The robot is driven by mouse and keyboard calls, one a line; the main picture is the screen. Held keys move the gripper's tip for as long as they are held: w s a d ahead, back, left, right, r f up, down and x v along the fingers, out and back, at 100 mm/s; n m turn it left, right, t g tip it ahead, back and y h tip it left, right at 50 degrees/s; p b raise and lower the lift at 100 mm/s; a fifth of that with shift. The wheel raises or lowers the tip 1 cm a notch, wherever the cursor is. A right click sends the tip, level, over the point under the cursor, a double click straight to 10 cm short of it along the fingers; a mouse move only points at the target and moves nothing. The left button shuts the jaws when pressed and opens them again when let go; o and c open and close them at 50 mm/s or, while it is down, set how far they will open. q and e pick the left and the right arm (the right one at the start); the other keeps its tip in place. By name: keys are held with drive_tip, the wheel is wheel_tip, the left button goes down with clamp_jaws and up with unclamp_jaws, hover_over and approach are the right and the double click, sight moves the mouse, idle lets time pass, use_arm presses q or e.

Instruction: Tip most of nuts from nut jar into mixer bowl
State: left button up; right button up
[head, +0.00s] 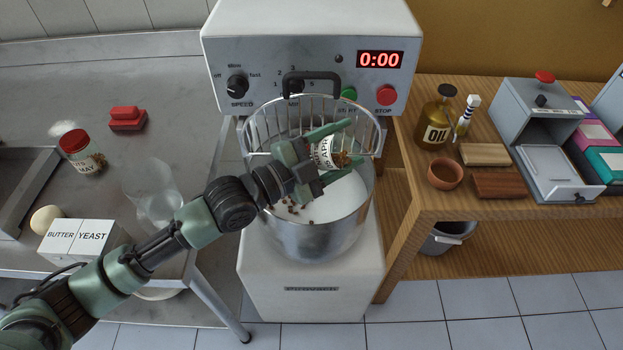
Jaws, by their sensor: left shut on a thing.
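The nut jar (323,153), with a white label and brown pieces at its mouth end, lies tipped over the mixer bowl (318,240). My left gripper (334,160) is shut on it, and the fingers hide part of it. The jar's mouth points right, within the bowl's outline. The bowl is steel and holds a white mass, with several brown pieces (291,206) on it at the left. How much is left in the jar is hard to tell. My right gripper is not in view.
A wire guard (262,125) stands around the bowl's back. The mixer (310,40) reads 0:00. On the left steel table are a red-lidded jar (81,152), a clear vessel (155,195), and butter and yeast boxes (80,240). An oil bottle (436,120) stands on the right wooden table.

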use_arm(q)
drive_tip(key=shift+n+h, duration=0.3)
drive_tip(key=shift+n, duration=0.3)
drive_tip(key=shift+w+a+r+p, duration=0.15)
drive_tip(key=shift+r+p, duration=1.4)
drive_tip(key=shift+r, duration=0.95)
drive_tip(key=shift+a+r+p, duration=0.1)
drive_tip(key=shift+r+p, duration=1.45)
drive_tip(key=shift+r, duration=0.9)
